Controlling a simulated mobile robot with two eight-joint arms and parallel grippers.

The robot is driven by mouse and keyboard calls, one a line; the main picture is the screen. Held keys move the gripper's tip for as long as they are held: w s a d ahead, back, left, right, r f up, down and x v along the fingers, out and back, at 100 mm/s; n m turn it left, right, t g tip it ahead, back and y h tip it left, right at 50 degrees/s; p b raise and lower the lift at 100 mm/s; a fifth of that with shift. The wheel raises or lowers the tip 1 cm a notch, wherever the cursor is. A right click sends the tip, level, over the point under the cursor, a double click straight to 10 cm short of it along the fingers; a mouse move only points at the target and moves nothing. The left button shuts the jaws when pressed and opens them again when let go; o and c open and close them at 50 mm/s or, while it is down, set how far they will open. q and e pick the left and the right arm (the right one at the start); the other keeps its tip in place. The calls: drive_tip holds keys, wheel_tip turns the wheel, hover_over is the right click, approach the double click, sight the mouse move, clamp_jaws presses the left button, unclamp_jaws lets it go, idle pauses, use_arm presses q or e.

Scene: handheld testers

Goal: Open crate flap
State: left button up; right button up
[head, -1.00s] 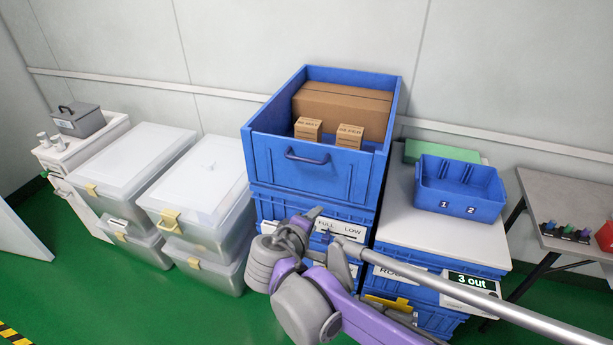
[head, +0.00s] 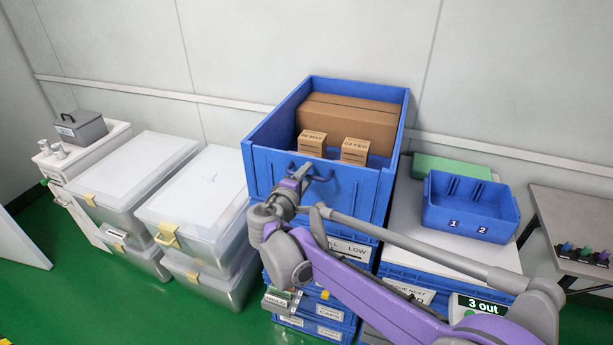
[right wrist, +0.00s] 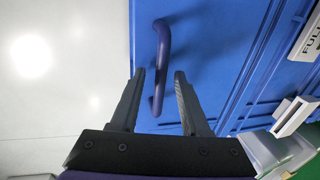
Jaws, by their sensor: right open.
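The large open-topped blue crate (head: 260,160) stands on top of a blue crate stack. Its front flap (head: 350,192) is upright and closed. A dark blue bar handle (head: 322,177) sits on the flap and also shows in the right wrist view (right wrist: 163,50). My right gripper (head: 303,170) is at the handle, in front of the flap. In the right wrist view my gripper (right wrist: 158,76) is open, and the lower part of the handle shows between its two fingers. Whether they touch it I cannot tell. My left gripper is not in view.
Cardboard boxes (head: 355,115) lie inside the crate. Clear lidded bins (head: 196,195) stand to the left. On the right, a small blue bin (head: 470,212) and a green box (head: 445,168) sit on a white top. Green floor is free at the front left.

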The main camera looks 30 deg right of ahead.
drive_tip(key=shift+w+d, duration=0.15)
drive_tip(key=shift+d, duration=0.1)
clamp_jaws()
idle(1.4)
